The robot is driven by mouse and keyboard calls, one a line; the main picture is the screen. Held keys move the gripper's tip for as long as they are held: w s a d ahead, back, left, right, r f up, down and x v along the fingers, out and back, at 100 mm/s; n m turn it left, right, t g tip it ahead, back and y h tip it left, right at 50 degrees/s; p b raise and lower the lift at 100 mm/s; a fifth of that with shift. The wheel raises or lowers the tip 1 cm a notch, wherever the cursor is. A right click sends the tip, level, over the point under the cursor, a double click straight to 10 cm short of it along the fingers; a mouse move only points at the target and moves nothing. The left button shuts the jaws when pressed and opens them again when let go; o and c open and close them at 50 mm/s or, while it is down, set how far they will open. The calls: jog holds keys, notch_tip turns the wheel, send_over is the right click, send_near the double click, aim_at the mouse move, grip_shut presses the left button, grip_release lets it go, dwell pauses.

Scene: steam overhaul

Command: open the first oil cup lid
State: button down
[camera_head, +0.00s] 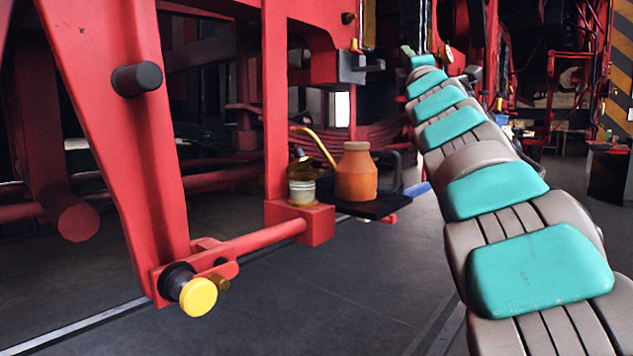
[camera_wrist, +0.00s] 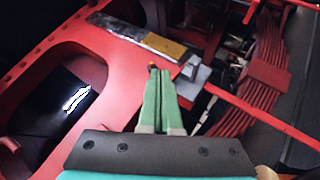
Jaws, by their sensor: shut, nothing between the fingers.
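My gripper (camera_wrist: 158,74) shows in the wrist view with its two green fingers together and nothing between them. Its tips are over a red frame plate (camera_wrist: 105,85). A small orange-brown knob (camera_wrist: 152,67) shows right at the fingertips; I cannot tell whether they touch. A grey metal block (camera_wrist: 193,80) sits just right of the tips. A similar grey block (camera_head: 350,67) is on the red frame in the head view. I cannot tell for sure which part is the first oil cup or its lid.
An orange oil can (camera_head: 357,173) stands on a black shelf (camera_head: 375,205), beside a small jar (camera_head: 302,185). A yellow-capped rod end (camera_head: 198,297) juts out at lower left. Red leaf springs (camera_wrist: 265,75) are right of the fingers. The floor (camera_head: 330,290) is clear.

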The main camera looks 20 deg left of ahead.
notch_tip(320, 180, down, 3)
jog(key=s+a+n+g+y+b, duration=0.1)
jog(key=s+a+n+g+y, duration=0.15)
jog(key=n+y, duration=0.4)
jog(key=n+g+y+b, duration=0.3)
jog(key=n+g+y, duration=0.3)
jog(key=n+g, duration=1)
send_near(304, 162)
jog(key=a+n+t, duration=0.1)
jog(key=a, duration=0.1)
jog(key=a+n+t, duration=0.1)
jog(key=a, duration=0.1)
jog(key=w+a+n+t, duration=0.1)
jog(key=a, duration=0.1)
jog(key=shift+w+a+r+h+p, duration=0.1)
jog(key=shift+a+h+p, duration=0.2)
jog(key=shift+a+h, duration=0.05)
jog(key=shift+r, duration=0.15)
jog(key=shift+r+p, duration=0.3)
jog(key=shift+p, duration=0.5)
jog(key=shift+f, duration=0.1)
jog(key=shift+h+p, duration=0.3)
jog(key=shift+p, duration=0.1)
jog(key=shift+g, duration=0.25)
